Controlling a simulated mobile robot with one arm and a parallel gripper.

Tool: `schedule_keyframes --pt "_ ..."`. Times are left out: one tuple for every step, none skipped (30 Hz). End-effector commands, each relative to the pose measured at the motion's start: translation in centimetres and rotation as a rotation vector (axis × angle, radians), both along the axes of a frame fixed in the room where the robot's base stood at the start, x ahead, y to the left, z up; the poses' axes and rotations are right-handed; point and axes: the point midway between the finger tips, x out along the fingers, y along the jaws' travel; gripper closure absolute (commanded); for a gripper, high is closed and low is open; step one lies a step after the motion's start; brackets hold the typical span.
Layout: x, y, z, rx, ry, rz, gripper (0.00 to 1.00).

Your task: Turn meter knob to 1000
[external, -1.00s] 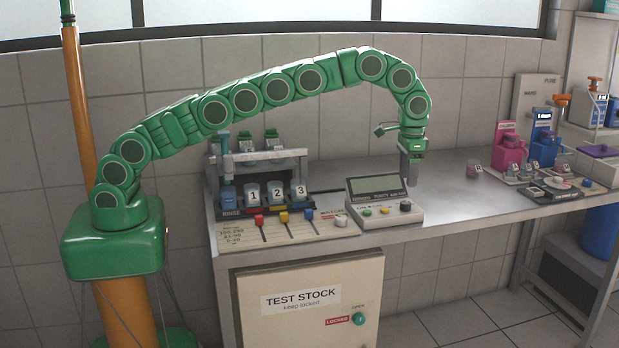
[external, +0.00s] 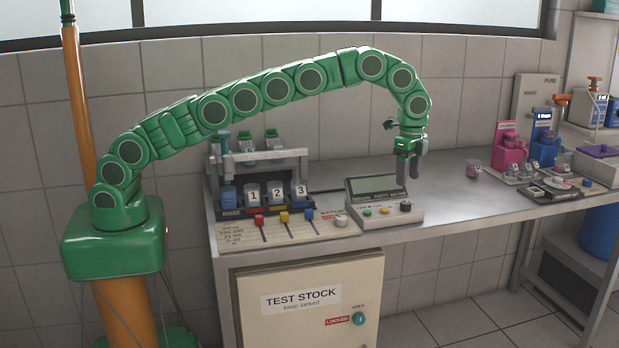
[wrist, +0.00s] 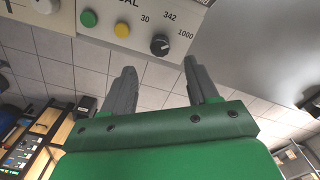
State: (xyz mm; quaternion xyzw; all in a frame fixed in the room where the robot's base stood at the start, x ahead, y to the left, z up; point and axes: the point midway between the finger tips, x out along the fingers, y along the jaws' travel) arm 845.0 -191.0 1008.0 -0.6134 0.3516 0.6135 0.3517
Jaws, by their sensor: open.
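The purity meter (external: 384,212) is a pale box with a tilted dark screen on the metal bench. Its black knob (external: 405,206) sits at the right of its front panel, beside a green and a yellow button. In the wrist view the knob (wrist: 160,45) has labels 30, 342 and 1000 around it; its pale pointer mark is too small to read surely. My gripper (external: 407,172) hangs above the knob, pointing down. In the wrist view my two grey fingers (wrist: 158,72) are apart with nothing between them, and the knob lies beyond their tips.
A rack with cups 1, 2 and 3 (external: 276,194) stands left of the meter, with coloured sliders in front. A small cup (external: 473,170) and pink and blue dispensers (external: 507,145) stand to the right. The bench between is clear.

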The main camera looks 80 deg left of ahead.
Motion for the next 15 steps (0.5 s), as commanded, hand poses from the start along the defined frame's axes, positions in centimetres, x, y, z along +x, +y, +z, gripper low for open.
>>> schedule_keyframes --pt "0.0 0.0 0.0 0.000 0.000 -0.017 0.41" --pt "0.0 0.0 0.0 0.000 0.000 -0.023 0.41" --pt "0.0 0.0 -0.1 0.000 0.000 -0.028 0.41" --pt "0.0 0.0 -0.1 0.000 0.000 -0.030 0.41" --pt "0.0 0.0 -0.2 0.000 0.000 -0.031 0.41" --pt "0.0 0.0 -0.4 0.000 0.000 -0.031 0.41" --pt "0.0 0.0 -0.5 -0.001 0.001 -0.031 0.41" --pt "0.0 0.0 -0.7 0.000 0.001 -0.031 0.41" --pt "0.0 0.0 -0.9 0.000 0.001 -0.030 0.41" --pt "0.0 0.0 -1.2 0.000 0.002 -0.030 0.41" --pt "0.0 0.0 -1.4 0.001 0.003 -0.030 0.41" --pt "-0.1 0.1 -1.8 0.000 0.004 -0.029 0.41" --pt "-0.1 0.1 -2.1 0.001 0.004 -0.029 0.41" --pt "-0.1 0.1 -2.4 0.000 0.004 -0.029 0.41" --pt "-0.1 0.0 -2.8 0.001 0.003 -0.029 0.41"
